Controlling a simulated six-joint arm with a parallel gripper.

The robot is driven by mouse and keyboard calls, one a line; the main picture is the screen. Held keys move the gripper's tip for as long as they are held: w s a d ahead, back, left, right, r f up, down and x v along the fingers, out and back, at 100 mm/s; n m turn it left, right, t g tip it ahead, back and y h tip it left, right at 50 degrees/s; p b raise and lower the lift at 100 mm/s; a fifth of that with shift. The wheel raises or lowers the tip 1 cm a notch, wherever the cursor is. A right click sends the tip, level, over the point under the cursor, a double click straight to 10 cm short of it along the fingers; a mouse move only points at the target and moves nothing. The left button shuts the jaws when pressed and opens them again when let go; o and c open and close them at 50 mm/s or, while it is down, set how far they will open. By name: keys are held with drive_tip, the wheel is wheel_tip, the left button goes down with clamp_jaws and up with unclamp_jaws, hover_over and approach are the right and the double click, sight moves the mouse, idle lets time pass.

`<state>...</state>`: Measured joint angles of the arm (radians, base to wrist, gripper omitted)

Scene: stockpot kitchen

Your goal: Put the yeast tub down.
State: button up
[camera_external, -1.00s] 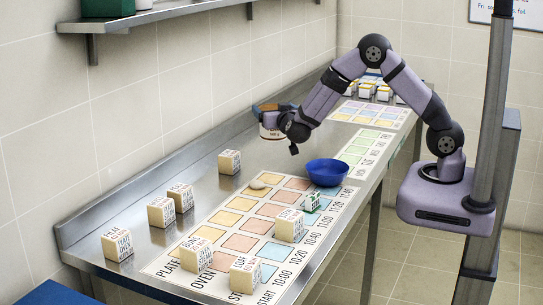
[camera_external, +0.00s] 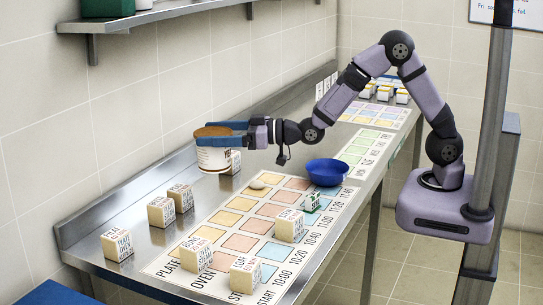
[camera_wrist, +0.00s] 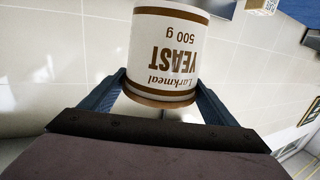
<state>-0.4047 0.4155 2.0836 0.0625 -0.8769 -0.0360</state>
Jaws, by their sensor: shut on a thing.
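The yeast tub (camera_external: 213,155) is white with a brown lid and a brown band. My gripper (camera_external: 215,130) is shut on it near its top and holds it up above the left part of the steel counter, by the wall. In the wrist view the tub (camera_wrist: 168,50) sits between my two blue fingers (camera_wrist: 160,92), and its label reads "Larkmeal YEAST 500 g", upside down in the picture. In the external view the tub hides part of a cream block (camera_external: 236,162) behind it.
Several cream lettered blocks (camera_external: 161,212) stand on the steel counter. A chart of coloured squares (camera_external: 240,243) lies on it, with a blue bowl (camera_external: 327,172) at its right edge. Bare counter (camera_external: 130,205) shows near the wall. A shelf (camera_external: 150,17) hangs above.

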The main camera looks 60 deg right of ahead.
drive_tip(key=s+a+f+n+g+y+p, duration=0.1)
drive_tip(key=s+a+f+n+y, duration=0.1)
drive_tip(key=a+f, duration=0.3)
drive_tip(key=shift+s+f+n+g+y, duration=0.4)
drive_tip(key=shift+f+y, duration=0.5)
drive_tip(key=shift+f, duration=1)
drive_tip(key=shift+f, duration=0.1)
drive_tip(key=shift+f+p, duration=0.4)
drive_tip(key=shift+f, duration=1.6)
drive_tip(key=shift+f, duration=0.2)
drive_tip(key=o, duration=1.5)
drive_tip(key=shift+s+f, duration=0.1)
